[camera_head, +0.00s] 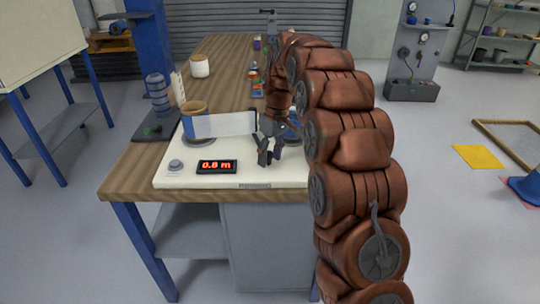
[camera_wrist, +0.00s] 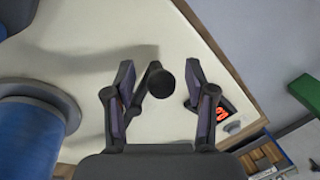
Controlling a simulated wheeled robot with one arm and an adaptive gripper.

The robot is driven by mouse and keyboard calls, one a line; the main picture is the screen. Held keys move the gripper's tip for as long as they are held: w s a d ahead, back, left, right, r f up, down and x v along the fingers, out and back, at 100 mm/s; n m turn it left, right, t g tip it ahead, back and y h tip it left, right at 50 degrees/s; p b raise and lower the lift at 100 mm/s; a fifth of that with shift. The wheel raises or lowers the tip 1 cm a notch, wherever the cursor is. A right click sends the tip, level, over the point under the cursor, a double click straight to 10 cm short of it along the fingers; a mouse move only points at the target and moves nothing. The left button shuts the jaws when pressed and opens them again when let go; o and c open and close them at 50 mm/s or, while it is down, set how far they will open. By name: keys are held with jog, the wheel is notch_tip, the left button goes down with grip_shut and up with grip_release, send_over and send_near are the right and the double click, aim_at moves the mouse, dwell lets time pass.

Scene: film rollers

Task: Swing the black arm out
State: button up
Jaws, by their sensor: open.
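My gripper (camera_head: 267,156) is open and points down over the right part of the white panel (camera_head: 235,178). In the wrist view its two fingers (camera_wrist: 158,68) stand apart. A black round knob (camera_wrist: 160,84) with a dark stem shows between them, apparently part of the black arm. I cannot tell whether the fingers touch it. In the head view I cannot make out the black arm apart from my gripper. A blue roller (camera_head: 292,131) stands beside my gripper, partly hidden by my arm; a blue roller also fills the left of the wrist view (camera_wrist: 30,135).
A second roller (camera_head: 194,122) stands at the left, with a pale film strip (camera_head: 226,124) stretching right from it. A red-digit display (camera_head: 216,167) and a grey knob (camera_head: 176,166) sit at the panel's front. Bottles (camera_head: 255,82) and a white cup (camera_head: 200,66) stand farther back.

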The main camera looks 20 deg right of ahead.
notch_tip(320, 180, up, 7)
jog(key=d, duration=0.1)
jog(key=shift+w+d+r, duration=0.15)
jog(key=shift+w+r, duration=0.05)
jog(key=shift+w, duration=0.15)
dwell(0.4)
dwell(0.6)
jog(key=s+a+r+m+p, duration=0.1)
jog(key=s+a+r+p, duration=0.3)
jog(key=s, duration=0.5)
jog(key=s+a+m+h+p, duration=0.1)
jog(key=s+m+p, duration=0.3)
jog(key=s, duration=2.9)
jog(key=h+p, duration=0.1)
jog(key=p, duration=0.2)
jog(key=shift+a+m+g, duration=0.25)
jog(key=shift+m+g, duration=0.15)
